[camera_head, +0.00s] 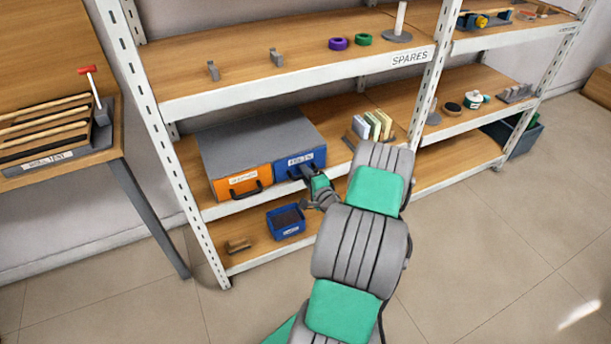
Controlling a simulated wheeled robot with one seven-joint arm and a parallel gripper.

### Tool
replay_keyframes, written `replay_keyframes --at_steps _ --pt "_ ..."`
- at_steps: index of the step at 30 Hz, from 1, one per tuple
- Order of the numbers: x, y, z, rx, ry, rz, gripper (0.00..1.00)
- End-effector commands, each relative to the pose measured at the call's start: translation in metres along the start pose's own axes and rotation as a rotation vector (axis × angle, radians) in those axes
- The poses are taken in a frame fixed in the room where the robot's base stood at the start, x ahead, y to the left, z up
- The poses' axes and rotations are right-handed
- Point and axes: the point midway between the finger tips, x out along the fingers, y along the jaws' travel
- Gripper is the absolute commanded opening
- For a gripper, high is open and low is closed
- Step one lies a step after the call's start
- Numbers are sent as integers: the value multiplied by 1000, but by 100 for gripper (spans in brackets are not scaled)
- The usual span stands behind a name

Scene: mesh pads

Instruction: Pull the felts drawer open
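A grey cabinet (262,137) on the middle shelf has two drawer fronts side by side. The right one is the blue drawer (284,166), with a small white label that seems to read FELTS. The left one is the orange drawer (226,186), with a dark handle and a label too small to read surely. Both fronts look shut. My gripper (305,173) is at the lower right of the blue front, at its handle. My gripper and wrist partly hide that handle. I cannot tell whether the fingers touch it or are closed around it.
A blue bin (287,221) stands on the bottom shelf below the drawers. Upright pads (374,124) stand right of the cabinet. The SPARES shelf (300,62) is above. A table (60,140) stands at left. The floor in front is clear.

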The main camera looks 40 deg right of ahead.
Motion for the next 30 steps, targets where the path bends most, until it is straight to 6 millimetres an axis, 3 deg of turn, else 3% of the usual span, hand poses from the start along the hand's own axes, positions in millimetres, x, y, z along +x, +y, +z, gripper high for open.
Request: replay_keyframes --at_steps 10,30 --pt "0 0 0 -1 -1 0 0" --pt "0 0 1 -1 -3 1 0"
